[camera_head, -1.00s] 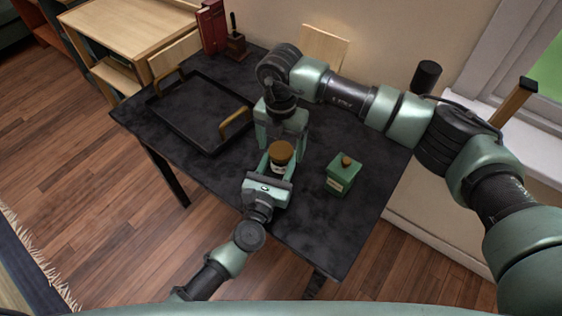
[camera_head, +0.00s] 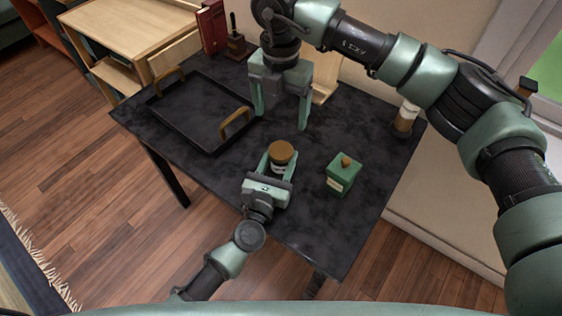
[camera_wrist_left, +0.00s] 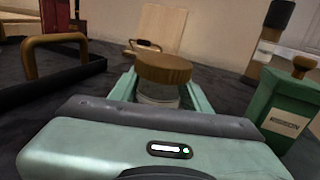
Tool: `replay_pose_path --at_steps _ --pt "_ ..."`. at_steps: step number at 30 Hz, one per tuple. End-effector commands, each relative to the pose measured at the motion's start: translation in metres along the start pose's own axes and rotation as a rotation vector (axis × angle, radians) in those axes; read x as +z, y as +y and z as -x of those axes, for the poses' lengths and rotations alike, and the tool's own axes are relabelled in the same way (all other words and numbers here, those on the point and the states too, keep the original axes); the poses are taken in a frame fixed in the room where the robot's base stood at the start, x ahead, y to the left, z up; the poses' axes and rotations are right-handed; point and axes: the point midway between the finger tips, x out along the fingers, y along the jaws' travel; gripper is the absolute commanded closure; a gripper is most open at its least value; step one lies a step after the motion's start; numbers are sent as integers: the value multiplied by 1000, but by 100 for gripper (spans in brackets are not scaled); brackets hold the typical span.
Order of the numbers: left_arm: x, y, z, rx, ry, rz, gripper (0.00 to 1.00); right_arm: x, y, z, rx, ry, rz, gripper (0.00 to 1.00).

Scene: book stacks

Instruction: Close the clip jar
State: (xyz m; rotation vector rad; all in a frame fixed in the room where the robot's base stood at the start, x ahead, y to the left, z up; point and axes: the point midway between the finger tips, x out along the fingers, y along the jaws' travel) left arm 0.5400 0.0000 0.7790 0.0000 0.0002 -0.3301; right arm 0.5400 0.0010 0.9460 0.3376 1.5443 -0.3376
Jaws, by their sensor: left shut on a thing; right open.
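The jar (camera_head: 278,168) stands on the dark table near its front edge, with a round brown lid (camera_head: 281,152) on top. In the left wrist view the brown lid (camera_wrist_left: 163,68) sits level on the pale jar body (camera_wrist_left: 158,93). The clip cannot be made out. My left gripper (camera_head: 277,170) is shut on the jar, with one finger on each side of the body below the lid. My right gripper (camera_head: 280,118) is open and empty, pointing down behind the jar and apart from it.
A green canister (camera_head: 341,178) with a brown knob stands right of the jar. A black tray (camera_head: 185,128) with brown handles lies at left. A wooden board (camera_head: 325,85), red books (camera_head: 212,28) and a white-and-brown cylinder (camera_head: 405,118) are at the back.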

Motion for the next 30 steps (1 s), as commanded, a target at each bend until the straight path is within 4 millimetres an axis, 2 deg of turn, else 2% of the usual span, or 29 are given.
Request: replay_pose_path --at_steps 6,7,9,10,20,23,30 --pt "0 0 0 0 0 0 100 0 0 0 0 0 0 20" --pt "0 0 0 0 0 0 50 0 0 0 0 0 0 20" --pt "0 0 0 0 0 0 31 0 0 0 0 0 0 20" --pt "0 0 0 0 0 0 28 0 0 0 0 0 0 20" --pt "0 0 2 0 1 0 28 0 0 0 0 0 0 20" --pt "-2 0 11 0 2 0 28 0 0 -2 0 0 0 20" --pt "-3 0 53 0 3 2 28 0 0 -8 0 0 0 20"
